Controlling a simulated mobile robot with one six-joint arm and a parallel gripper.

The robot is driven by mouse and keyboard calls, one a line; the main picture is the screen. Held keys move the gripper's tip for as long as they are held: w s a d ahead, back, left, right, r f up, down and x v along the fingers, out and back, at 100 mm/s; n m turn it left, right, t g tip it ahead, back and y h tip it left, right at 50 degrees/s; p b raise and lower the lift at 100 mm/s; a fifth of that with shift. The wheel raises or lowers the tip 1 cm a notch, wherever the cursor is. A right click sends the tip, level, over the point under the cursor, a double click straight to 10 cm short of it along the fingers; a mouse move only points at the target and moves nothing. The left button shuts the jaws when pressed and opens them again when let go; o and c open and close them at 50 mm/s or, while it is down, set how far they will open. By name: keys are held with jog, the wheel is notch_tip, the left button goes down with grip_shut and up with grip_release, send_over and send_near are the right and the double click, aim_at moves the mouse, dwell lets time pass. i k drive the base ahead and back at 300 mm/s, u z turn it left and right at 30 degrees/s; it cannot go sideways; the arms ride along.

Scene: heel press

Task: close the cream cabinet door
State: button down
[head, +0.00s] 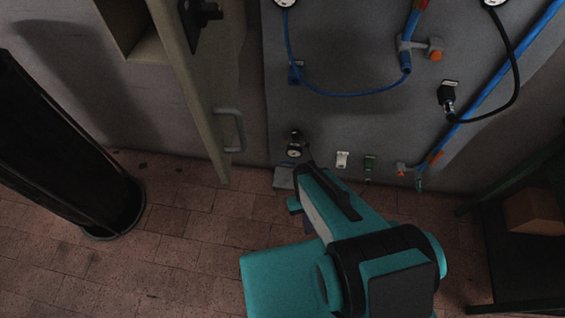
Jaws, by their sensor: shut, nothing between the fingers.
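The cream cabinet door (190,85) stands open in the head view, jutting out from the wall and seen at a steep angle. Its grey bar handle (240,130) is on the right-hand face, near the lower end. Part of the open cabinet (148,45) shows to the left of the door at the top. My gripper (310,157) is at the far end of my teal arm, to the right of the door and handle. It is apart from the door and shut, with nothing held. My arm hides much of it.
A grey wall panel (345,125) with gauges, blue hoses and valves stands right of the door. A dark cylinder (65,150) stands at the left. A dark rack (495,250) with a brown box (533,211) is at the right. Brick floor (180,235) is clear below the door.

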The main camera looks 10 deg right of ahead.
aim_at(204, 62)
jog(key=k, duration=2.45)
jog(key=u, duration=1.05)
jog(key=i, duration=1)
